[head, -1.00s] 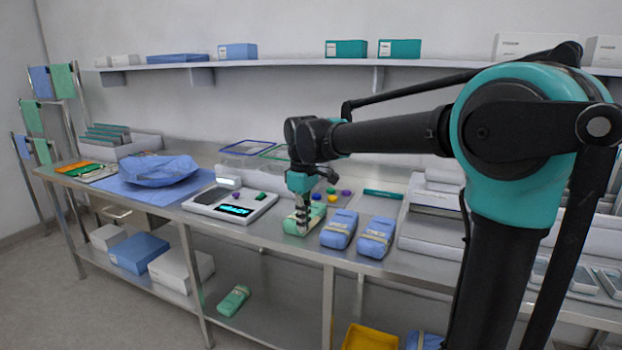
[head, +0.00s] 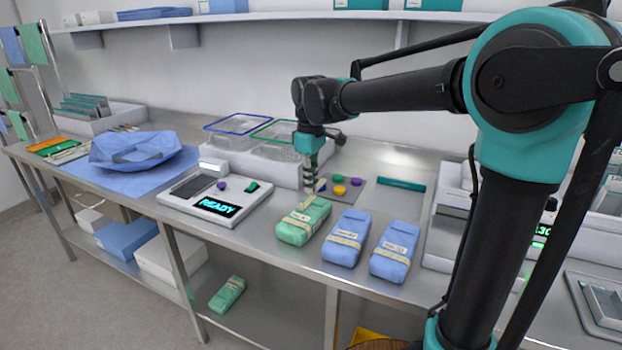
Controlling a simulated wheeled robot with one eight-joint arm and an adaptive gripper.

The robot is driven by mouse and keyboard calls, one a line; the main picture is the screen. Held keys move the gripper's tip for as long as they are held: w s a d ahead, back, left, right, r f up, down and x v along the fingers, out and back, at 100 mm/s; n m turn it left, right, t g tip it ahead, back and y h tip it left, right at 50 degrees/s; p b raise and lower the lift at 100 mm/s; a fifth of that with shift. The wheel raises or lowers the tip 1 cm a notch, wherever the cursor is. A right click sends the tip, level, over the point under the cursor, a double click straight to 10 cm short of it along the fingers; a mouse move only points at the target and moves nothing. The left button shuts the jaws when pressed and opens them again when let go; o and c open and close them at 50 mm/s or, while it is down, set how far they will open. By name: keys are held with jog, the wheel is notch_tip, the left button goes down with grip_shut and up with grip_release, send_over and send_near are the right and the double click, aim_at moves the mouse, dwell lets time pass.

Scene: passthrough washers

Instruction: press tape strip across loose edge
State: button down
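A green wrapped pack (head: 297,229) lies on the steel counter, with a beige tape strip (head: 303,217) across it. Whether an edge of its wrap is loose is too small to tell. Two blue wrapped packs, one at the middle (head: 341,248) and one further right (head: 390,262), lie beside it with similar bands. My gripper (head: 312,188) points down just behind the far end of the green pack. Its fingers look close together, but I cannot tell whether they are shut or hold anything.
A white device (head: 177,206) reading READY stands left of the green pack. Behind my gripper are clear bins with blue (head: 238,124) and green rims. Small coloured discs (head: 339,190) lie to its right. A blue wrapped bundle (head: 135,148) sits further left.

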jog(key=shift+f, duration=2.9)
jog(key=c, duration=1.6)
grip_release()
jog(key=shift+c, duration=0.2)
